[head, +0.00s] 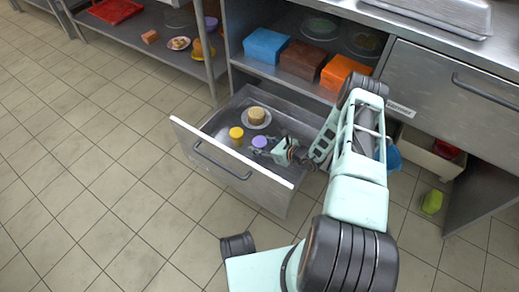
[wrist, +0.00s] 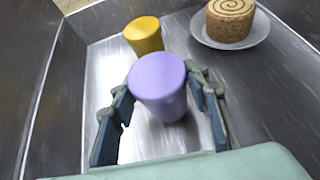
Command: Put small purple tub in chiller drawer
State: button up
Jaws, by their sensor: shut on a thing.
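The small purple tub (wrist: 158,85) is between the fingers of my gripper (wrist: 160,108), which is shut on it, in the wrist view. In the head view the purple tub (head: 259,142) is at the tip of my gripper (head: 266,150), inside the open chiller drawer (head: 228,166). The tub looks upright. The drawer's metal floor lies under it; I cannot tell whether the tub touches it. The drawer is pulled out, its walls showing around the tub in the wrist view.
A yellow tub (head: 236,135) and a rolled cake on a plate (head: 257,116) are in the drawer, behind the purple tub in the wrist view. Blue (head: 266,45), brown and orange boxes stand on the shelf above. A green object (head: 432,202) lies on the floor at right.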

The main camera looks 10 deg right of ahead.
jog(key=shift+a+f, duration=0.15)
jog(key=shift+f, duration=0.65)
jog(key=shift+f, duration=0.1)
jog(key=o, duration=1.3)
jog(key=shift+f, duration=0.1)
jog(key=shift+r, duration=0.2)
jog(key=p+v, duration=0.4)
jog(key=v, duration=0.8)
